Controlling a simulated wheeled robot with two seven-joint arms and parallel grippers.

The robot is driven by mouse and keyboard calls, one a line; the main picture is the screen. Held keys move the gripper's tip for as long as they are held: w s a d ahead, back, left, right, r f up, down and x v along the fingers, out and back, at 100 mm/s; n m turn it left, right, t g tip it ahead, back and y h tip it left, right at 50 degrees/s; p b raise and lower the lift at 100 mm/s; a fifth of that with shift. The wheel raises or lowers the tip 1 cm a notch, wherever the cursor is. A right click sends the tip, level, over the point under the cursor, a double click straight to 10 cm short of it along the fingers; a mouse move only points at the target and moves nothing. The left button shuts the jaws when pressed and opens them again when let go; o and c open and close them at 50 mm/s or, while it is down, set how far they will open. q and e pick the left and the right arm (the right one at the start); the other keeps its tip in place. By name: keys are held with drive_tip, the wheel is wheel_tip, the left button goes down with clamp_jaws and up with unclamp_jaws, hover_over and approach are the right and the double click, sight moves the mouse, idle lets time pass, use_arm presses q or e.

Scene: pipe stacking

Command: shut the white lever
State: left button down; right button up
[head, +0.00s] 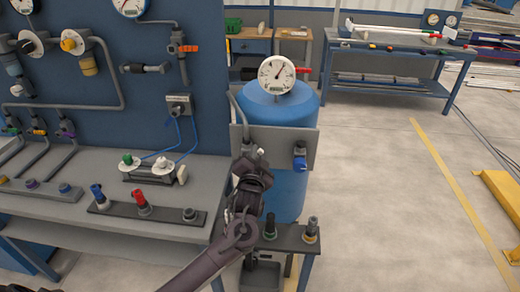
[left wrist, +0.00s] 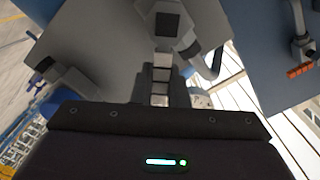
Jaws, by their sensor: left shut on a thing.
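My left gripper (head: 250,160) is at the left part of the grey panel (head: 282,143) in front of the blue tank. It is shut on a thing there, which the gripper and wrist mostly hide. A small pale piece shows beside the fingertips in the head view; I take it for part of the white lever (head: 261,152). In the left wrist view a narrow pale segmented strip (left wrist: 161,75) shows in the middle, close to a grey block with a dark square face (left wrist: 168,25). I cannot tell the lever's exact angle. My right gripper is not in view.
A blue valve (head: 299,158) sits on the panel's right side. A round gauge (head: 277,74) tops the blue tank (head: 290,195). Below, a small stand (head: 291,238) carries upright fittings. The workbench (head: 120,230) at left holds coloured fittings.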

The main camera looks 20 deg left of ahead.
use_arm(q)
drive_tip(key=shift+w+d+f+m+p, duration=0.15)
drive_tip(key=shift+d+m+p, duration=0.25)
drive_tip(key=shift+m, duration=0.6)
drive_tip(key=shift+f+m+p, duration=0.2)
drive_tip(key=shift+m+p, duration=0.1)
drive_tip(key=shift+m, duration=0.2)
drive_tip(key=shift+w+d+f+m+p, duration=0.15)
drive_tip(key=shift+f+m+p, duration=0.35)
drive_tip(key=shift+m, duration=0.6)
drive_tip(key=shift+s+d+f+m+p, duration=0.1)
drive_tip(key=shift+d+f+m+p, duration=0.15)
drive_tip(key=shift+f+m, duration=0.6)
drive_tip(key=shift+w+d+f+m+p, duration=0.1)
drive_tip(key=shift+f+m+p, duration=0.25)
drive_tip(key=shift+m, duration=1)
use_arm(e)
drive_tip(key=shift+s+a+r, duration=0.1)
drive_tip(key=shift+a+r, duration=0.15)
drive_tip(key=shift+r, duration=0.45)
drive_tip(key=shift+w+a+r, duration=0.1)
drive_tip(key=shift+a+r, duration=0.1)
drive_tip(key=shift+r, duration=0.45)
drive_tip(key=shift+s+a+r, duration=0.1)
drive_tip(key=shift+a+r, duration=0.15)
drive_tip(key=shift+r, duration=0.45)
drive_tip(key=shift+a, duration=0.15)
